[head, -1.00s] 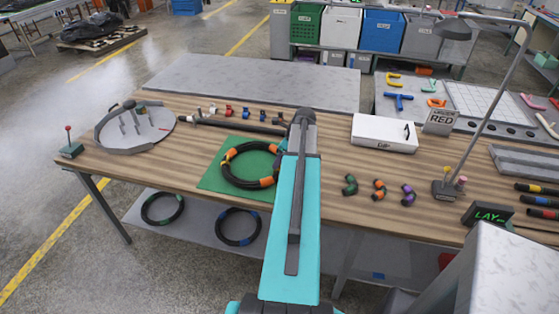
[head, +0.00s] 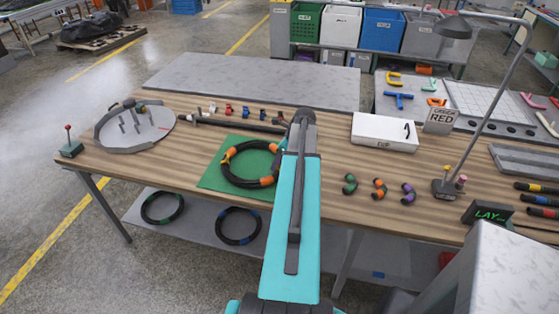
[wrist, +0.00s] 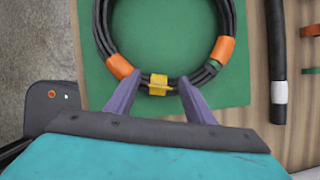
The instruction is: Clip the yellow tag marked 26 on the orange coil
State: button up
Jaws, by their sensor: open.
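The orange coil (head: 247,182) is a ring of black hoses with orange bands, lying on a green mat. In the wrist view, the coil (wrist: 101,35) shows its near part. A yellow tag (wrist: 158,84) sits across its hoses between two orange bands; I cannot read its mark. My gripper (wrist: 159,83) is open, its two purple fingers apart on either side of the tag. In the head view my arm hides the gripper and the coil's right edge.
A black bar (head: 232,124) lies behind the mat. A round grey fixture with pegs (head: 152,133) stands at the left. A white box (head: 384,132) and several short banded hose pieces (head: 379,188) lie to the right. Two more coils (head: 238,226) rest on the lower shelf.

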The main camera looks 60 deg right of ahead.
jog(key=b+v, duration=0.3)
jog(key=v, duration=1)
jog(key=shift+r+b, duration=0.3)
jog(key=shift+r, duration=0.05)
jog(key=shift+s, duration=0.1)
dwell(0.6)
